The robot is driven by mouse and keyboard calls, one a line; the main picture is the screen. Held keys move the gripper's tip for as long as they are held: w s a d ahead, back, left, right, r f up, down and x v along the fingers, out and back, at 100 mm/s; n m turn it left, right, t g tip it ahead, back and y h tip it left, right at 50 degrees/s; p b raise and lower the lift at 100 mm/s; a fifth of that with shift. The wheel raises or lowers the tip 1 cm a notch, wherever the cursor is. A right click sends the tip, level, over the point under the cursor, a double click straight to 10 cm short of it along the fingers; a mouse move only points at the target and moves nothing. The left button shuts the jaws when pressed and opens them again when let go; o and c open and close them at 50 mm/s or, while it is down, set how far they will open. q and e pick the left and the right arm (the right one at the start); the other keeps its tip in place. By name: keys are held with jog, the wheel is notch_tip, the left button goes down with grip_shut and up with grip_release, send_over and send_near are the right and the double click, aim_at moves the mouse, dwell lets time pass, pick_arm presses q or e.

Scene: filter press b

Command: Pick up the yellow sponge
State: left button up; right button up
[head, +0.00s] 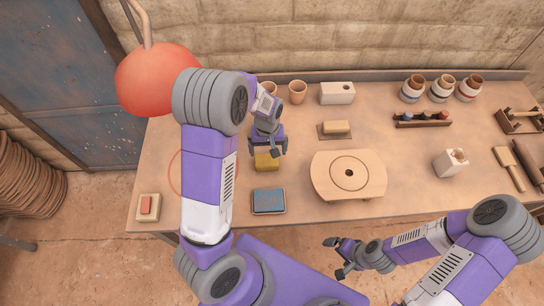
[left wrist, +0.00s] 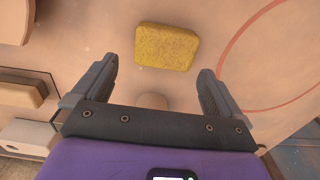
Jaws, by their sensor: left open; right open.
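The yellow sponge (head: 266,162) lies on the table, just in front of my left gripper (head: 268,148) in the head view. In the left wrist view the sponge (left wrist: 167,46) sits beyond the fingertips, roughly centred between them. My left gripper (left wrist: 157,78) is open and empty above the table. I cannot tell its exact height over the sponge. My right gripper (head: 341,258) is open and empty, in front of the table's near edge.
A blue pad in a tray (head: 268,201) lies nearer than the sponge. A round-centred wooden board (head: 348,174) is to the right. A block on a dark mat (head: 336,129) and cups (head: 297,92) stand behind. A red ring (head: 176,172) marks the table at left.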

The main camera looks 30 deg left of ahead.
aim_at(266, 159)
pick_arm(q)
jog(key=shift+s+f, duration=0.5)
jog(key=shift+f, duration=0.3)
notch_tip(266, 159, down, 5)
jog(key=shift+a+b, duration=0.1)
jog(key=shift+b, duration=0.85)
jog(key=c, duration=0.7)
jog(key=shift+o, duration=0.2)
notch_tip(266, 159, up, 10)
jog(key=p, duration=0.2)
jog(key=shift+r+p, duration=0.1)
jog(key=shift+p, duration=0.3)
pick_arm(e)
jog(key=shift+s+r, duration=0.4)
jog(key=shift+r, duration=0.1)
